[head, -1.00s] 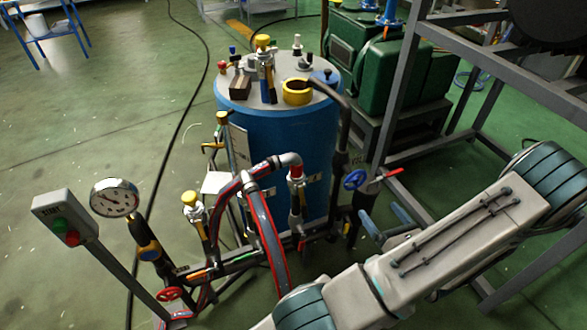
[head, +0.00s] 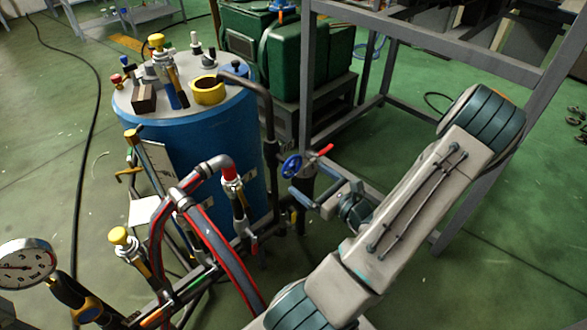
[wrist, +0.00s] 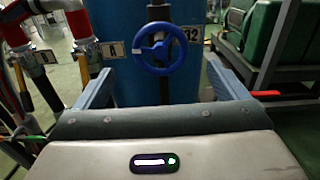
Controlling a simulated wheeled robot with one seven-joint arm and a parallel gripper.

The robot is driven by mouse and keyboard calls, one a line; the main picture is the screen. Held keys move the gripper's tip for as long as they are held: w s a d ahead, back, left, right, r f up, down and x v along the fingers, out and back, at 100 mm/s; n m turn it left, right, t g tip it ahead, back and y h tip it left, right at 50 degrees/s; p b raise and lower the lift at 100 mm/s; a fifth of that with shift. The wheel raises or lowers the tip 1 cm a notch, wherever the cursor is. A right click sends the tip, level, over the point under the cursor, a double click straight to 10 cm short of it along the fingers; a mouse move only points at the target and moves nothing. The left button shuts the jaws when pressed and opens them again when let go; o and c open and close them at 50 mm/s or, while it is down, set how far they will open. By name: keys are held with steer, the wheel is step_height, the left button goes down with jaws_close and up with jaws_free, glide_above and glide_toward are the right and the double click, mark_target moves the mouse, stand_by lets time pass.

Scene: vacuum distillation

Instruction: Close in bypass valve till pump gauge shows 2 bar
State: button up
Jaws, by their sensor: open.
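A blue handwheel (head: 291,167) stands on a dark upright pipe right of the blue tank. It is the likely bypass valve, though no label naming it shows. In the wrist view the handwheel (wrist: 160,49) sits centrally ahead, between the fingers of my gripper (wrist: 159,66). My gripper (head: 300,187) is open and empty, close in front of the wheel; contact cannot be told. A round white gauge (head: 25,266) is at the far left, partly cut off; its reading is too small to tell.
A red lever (head: 320,153) is just right of the wheel. The blue tank (head: 205,150), red-edged hoses (head: 225,255) and yellow-capped valve (head: 119,237) are left. A grey metal frame (head: 308,90) rises behind my arm. Green floor is open at lower right.

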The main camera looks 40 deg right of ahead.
mark_target(293, 168)
steer(key=w, duration=0.7)
steer(key=shift+w+a, duration=0.25)
steer(key=shift+w, duration=0.05)
steer(key=shift+r, duration=0.1)
steer(key=c, duration=1)
